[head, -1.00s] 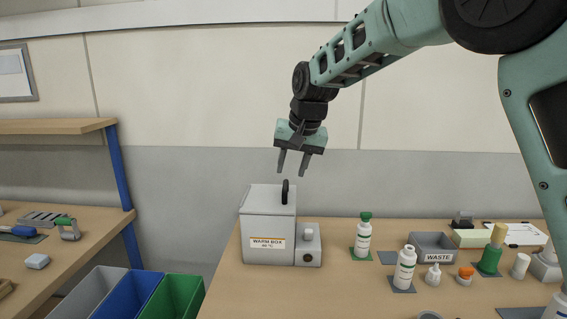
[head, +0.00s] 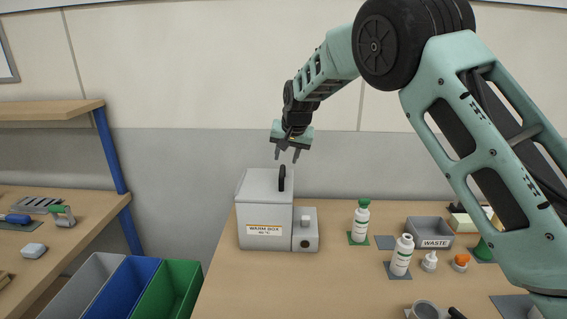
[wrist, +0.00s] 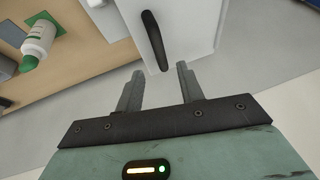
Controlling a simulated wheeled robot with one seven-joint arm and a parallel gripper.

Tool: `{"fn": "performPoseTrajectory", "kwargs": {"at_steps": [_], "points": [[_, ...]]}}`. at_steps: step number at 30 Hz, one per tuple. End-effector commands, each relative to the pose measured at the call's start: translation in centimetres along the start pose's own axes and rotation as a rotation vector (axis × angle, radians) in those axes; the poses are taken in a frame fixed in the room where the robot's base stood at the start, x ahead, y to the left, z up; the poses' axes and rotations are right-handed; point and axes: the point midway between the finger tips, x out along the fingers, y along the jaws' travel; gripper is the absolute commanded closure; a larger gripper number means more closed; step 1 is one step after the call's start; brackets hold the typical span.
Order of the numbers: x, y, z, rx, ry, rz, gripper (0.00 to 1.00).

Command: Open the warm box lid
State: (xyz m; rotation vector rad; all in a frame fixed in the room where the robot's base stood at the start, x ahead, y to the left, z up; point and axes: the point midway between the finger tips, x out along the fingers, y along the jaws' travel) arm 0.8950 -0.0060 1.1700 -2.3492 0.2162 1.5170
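The warm box (head: 264,211) is a light grey box labelled "WARM BOX" on the left end of the bench. Its lid (head: 258,182) is shut and carries an upright black handle (head: 282,178) near its right side. My gripper (head: 287,158) is open and empty, pointing down just above the handle. In the wrist view the two fingers (wrist: 158,82) are apart, and the black handle (wrist: 154,40) lies ahead of them, not between them. The lid top (wrist: 187,25) shows around the handle.
A grey unit with a knob (head: 305,230) adjoins the box's right side. A green-capped bottle (head: 361,220), a white bottle (head: 402,255) and a grey waste tray (head: 430,231) stand further right. Coloured bins (head: 170,300) sit left of the bench. A wall is behind.

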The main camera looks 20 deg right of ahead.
Motion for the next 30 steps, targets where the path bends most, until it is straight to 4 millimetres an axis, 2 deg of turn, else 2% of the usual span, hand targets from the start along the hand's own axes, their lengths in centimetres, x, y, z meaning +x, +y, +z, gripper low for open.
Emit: {"fn": "performPoseTrajectory", "kwargs": {"at_steps": [6,10,22,23,26,27,30], "points": [[3.7,0.0,0.0,-0.001,-0.002,0.001,0.62],[5.1,0.0,0.0,-0.001,-0.001,0.001,0.62],[5.9,0.0,0.0,-0.001,0.0,0.0,0.62],[5.9,0.0,0.0,-0.001,0.0,0.0,0.68],[5.9,0.0,0.0,-0.001,0.0,0.0,0.96],[5.9,0.0,0.0,-0.001,0.0,0.0,1.0],[5.8,0.0,0.0,-0.001,0.0,0.0,1.0]]}}
